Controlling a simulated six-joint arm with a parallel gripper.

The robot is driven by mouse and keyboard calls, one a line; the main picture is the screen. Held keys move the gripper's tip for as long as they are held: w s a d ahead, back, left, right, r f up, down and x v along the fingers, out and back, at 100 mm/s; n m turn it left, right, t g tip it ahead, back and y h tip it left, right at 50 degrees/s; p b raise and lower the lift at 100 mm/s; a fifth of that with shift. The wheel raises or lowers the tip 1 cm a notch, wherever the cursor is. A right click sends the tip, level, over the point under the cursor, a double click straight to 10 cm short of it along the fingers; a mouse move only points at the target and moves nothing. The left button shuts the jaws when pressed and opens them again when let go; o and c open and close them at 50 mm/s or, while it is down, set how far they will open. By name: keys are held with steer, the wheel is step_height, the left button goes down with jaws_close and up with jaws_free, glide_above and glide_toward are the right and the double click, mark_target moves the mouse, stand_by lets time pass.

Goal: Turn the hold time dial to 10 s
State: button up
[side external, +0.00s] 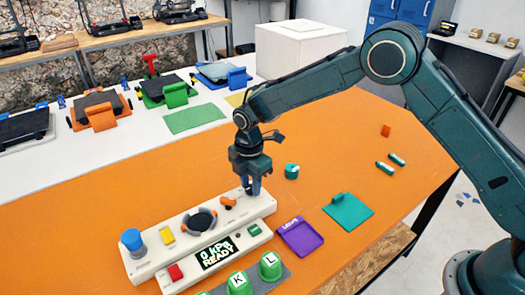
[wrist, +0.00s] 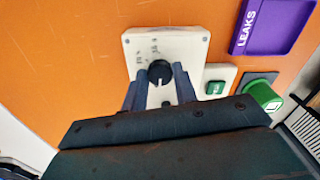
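A black round dial (wrist: 160,70) with a white pointer line sits on the right end of the white control panel (side external: 163,257). The pointer points down in the wrist view, toward my gripper's palm. Small marks lie on the panel around the dial's upper left; they are too blurred to read. My gripper (side external: 251,190) points down over this end, and its blue-grey fingers (wrist: 160,80) stand on either side of the dial. I cannot tell whether they touch it. In the side view my gripper hides the dial. The panel display (side external: 216,253) reads 0 kPa READY.
A purple LEAKS tray (side external: 300,237) and green K and L parts (side external: 270,266) stand nearby.

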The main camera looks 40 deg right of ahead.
steer(key=shift+m, duration=0.4)
steer(key=m, duration=0.9)
steer(key=shift+r+m, duration=0.1)
steer(key=shift+m, duration=0.2)
steer(key=m, duration=0.3)
steer(key=shift+m, duration=0.4)
steer(key=m, duration=0.9)
steer(key=shift+m, duration=0.3)
steer(key=o, duration=1)
steer(key=shift+c, duration=0.2)
